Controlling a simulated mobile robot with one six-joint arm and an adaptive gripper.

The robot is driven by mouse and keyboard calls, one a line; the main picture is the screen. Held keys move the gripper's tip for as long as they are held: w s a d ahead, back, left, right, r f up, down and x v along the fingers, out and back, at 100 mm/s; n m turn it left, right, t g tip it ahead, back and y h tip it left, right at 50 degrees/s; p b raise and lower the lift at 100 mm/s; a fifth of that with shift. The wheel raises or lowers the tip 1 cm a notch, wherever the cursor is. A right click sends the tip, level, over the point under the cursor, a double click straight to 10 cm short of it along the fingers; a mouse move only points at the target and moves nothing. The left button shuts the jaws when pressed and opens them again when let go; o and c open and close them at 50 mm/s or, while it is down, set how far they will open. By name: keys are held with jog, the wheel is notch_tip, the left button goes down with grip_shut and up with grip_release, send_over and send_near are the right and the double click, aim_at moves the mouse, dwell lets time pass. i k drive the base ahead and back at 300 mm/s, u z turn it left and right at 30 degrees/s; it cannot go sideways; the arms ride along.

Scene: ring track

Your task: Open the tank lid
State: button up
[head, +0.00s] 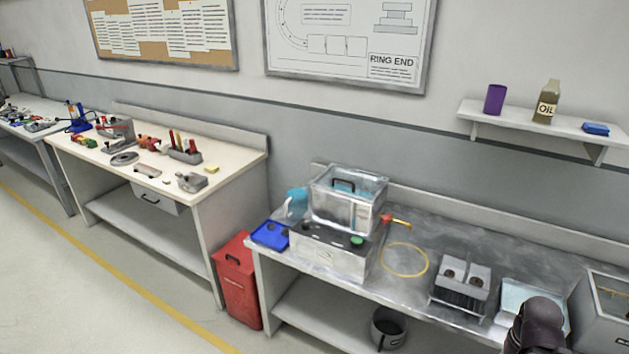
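The tank (330,256) is a grey metal box with small dark knobs and a green button, standing on the steel bench. A clear, box-shaped upper part (336,214) stands on it. The lid (366,186) at its top has a black handle (344,184) and looks closed, though its edges are hard to make out. A dark rounded part of my arm (537,326) shows at the bottom right, well to the right of the tank. My gripper's fingers are not in view.
A blue tray (270,235) and a teal item (296,201) sit left of the tank. A yellow hose loop (405,261) and a metal rack (461,282) lie to its right. A red bin (239,281) stands at the bench's left end. A shelf (545,128) hangs above.

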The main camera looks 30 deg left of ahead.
aim_at(387, 180)
jog(key=u, duration=1.05)
jog(key=k, duration=1)
jog(key=z, duration=0.05)
jog(key=i, duration=0.9)
